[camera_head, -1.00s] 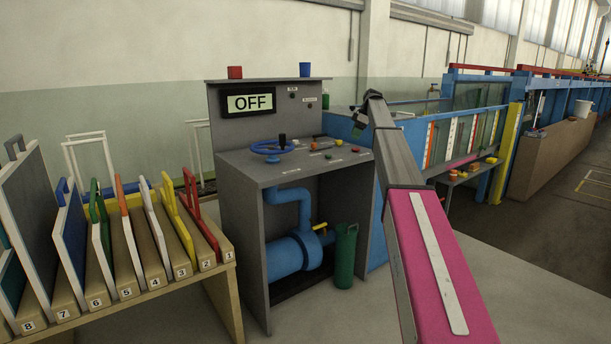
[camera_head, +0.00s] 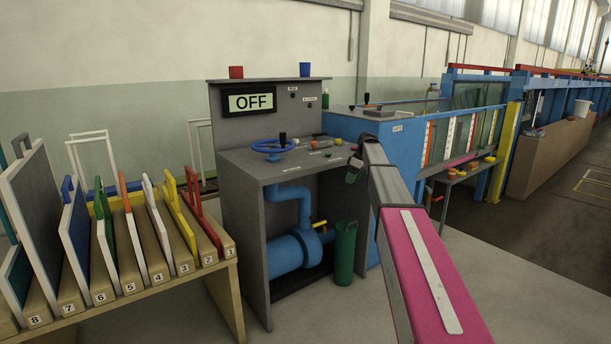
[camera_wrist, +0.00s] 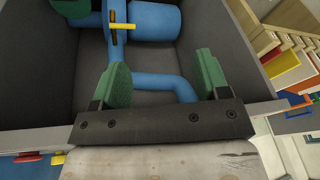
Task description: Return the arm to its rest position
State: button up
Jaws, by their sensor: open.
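My gripper (camera_wrist: 163,72) is open and empty in the wrist view, its two green fingers spread apart. Behind the fingers is the open front of the grey console, with blue pipework (camera_wrist: 152,18) and a yellow valve handle (camera_wrist: 122,27). In the head view my arm reaches up from the lower right, its pink link nearest. The arm's far end is in front of the right side of the grey console (camera_head: 240,200). Only a small dark part of the gripper (camera_head: 354,170) shows there; the fingers cannot be made out.
The console carries an OFF display (camera_head: 249,101), a blue handwheel (camera_head: 272,146) and small knobs. A green cylinder (camera_head: 344,255) stands at its lower right. A wooden rack (camera_head: 190,285) of numbered, coloured-handled gates is at left. The blue flume (camera_head: 400,150) runs right. Floor at lower right is clear.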

jog(key=s+f+m+h, duration=0.1)
jog(key=s+f+m, duration=0.3)
jog(key=s+f, duration=0.5)
jog(key=s+a+f+m+h, duration=0.1)
jog(key=s+f+m, duration=0.2)
jog(key=s+f, duration=0.6)
jog(key=s+a+f+m+h, duration=0.1)
jog(key=s+f+m, duration=0.3)
jog(key=s, duration=2.3)
notch_tip(320, 180, down, 5)
jog(key=shift+a+f+m+g, duration=0.1)
jog(key=shift+a+m+g, duration=0.05)
jog(key=shift+m+g, duration=0.15)
